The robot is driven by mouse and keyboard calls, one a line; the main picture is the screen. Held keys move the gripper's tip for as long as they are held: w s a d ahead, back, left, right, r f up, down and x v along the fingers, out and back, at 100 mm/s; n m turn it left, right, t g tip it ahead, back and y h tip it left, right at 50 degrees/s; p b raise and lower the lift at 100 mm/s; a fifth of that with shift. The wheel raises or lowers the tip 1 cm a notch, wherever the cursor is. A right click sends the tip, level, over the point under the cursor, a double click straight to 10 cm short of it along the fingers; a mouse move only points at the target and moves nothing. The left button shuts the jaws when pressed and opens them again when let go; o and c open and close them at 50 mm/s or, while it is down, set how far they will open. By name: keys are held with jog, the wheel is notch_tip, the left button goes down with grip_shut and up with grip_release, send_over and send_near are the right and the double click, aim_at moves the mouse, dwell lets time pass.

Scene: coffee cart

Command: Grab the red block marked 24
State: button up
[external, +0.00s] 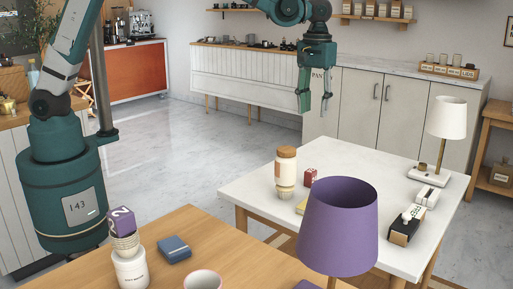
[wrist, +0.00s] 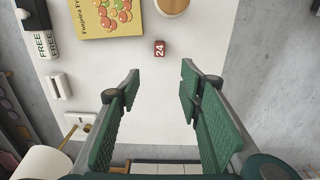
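The red block (wrist: 159,48) carries a white "24" and lies on the white table (wrist: 150,112). In the external view the red block (external: 310,177) sits beside a jar with a wooden lid (external: 286,170). My gripper (wrist: 160,82) is open and empty. In the wrist view the block lies ahead of the gap between the fingers, near its middle, not between them. In the external view my gripper (external: 315,103) hangs above the back edge of the white table, well above and behind the block.
A yellow book (wrist: 108,15) lies near the block. A purple lampshade (external: 338,225) stands in the foreground. A white lamp (external: 447,118), a small white box (external: 427,196) and a black box (external: 406,226) stand on the table's right side. The table's middle is mostly clear.

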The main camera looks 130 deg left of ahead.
send_over(311, 170)
notch_tip(311, 170, down, 18)
jog(key=shift+d+r, duration=0.1)
jog(key=shift+r, duration=0.15)
jog(key=shift+f, duration=1.3)
jog(key=shift+f+b, duration=0.8)
jog(key=shift+f, duration=1.8)
jog(key=c, duration=1)
